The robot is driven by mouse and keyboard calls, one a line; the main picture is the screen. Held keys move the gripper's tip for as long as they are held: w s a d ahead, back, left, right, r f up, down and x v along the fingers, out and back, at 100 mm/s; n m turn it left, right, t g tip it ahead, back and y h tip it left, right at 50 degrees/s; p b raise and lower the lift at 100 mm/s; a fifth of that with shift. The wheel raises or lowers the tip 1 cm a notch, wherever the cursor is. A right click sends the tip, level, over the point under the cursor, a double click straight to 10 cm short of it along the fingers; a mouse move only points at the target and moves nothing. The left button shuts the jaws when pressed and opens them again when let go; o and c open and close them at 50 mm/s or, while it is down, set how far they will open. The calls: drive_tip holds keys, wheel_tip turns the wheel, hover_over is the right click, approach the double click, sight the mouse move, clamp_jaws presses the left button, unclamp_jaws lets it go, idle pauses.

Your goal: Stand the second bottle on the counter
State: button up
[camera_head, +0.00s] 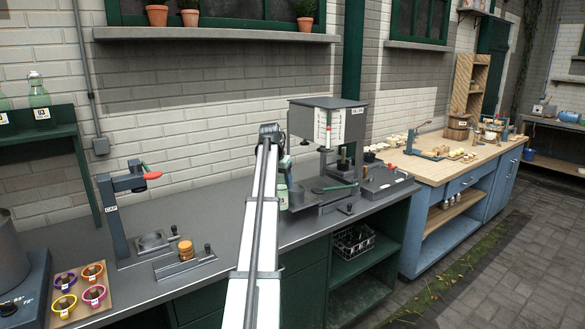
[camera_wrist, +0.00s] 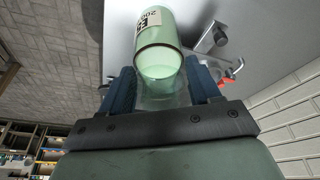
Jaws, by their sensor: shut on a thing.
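My gripper (camera_wrist: 161,88) has blue fingers, shut on the neck of a pale green glass bottle (camera_wrist: 158,38) with a white label. In the head view the same bottle (camera_head: 282,192) shows beside my arm, upright, just left of the grey machine. Its base is partly hidden, and I cannot tell whether it touches the counter (camera_head: 215,222). My gripper (camera_head: 285,166) is mostly hidden behind my arm there. Another green bottle (camera_head: 38,95) labelled 03 stands on the green shelf at the left, with one more (camera_head: 3,108) cut off at the frame edge.
A grey dispensing machine (camera_head: 325,125) stands right of the held bottle. A cap press (camera_head: 120,215) with a red handle, an orange-brown jar (camera_head: 186,249) and several coloured cups (camera_head: 80,285) are on the left.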

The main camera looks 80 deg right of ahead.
drive_tip(key=w+a+f, duration=0.2)
drive_tip(key=a+f, duration=0.2)
drive_tip(key=f, duration=0.2)
drive_tip(key=shift+w+a+f, duration=0.25)
drive_tip(key=shift+f, duration=0.1)
drive_tip(key=shift+f, duration=0.15)
idle(0.9)
drive_tip(key=shift+f, duration=0.4)
drive_tip(key=shift+f, duration=0.15)
drive_tip(key=shift+f, duration=0.3)
drive_tip(key=shift+f, duration=0.35)
idle(0.7)
drive_tip(key=o, duration=1.1)
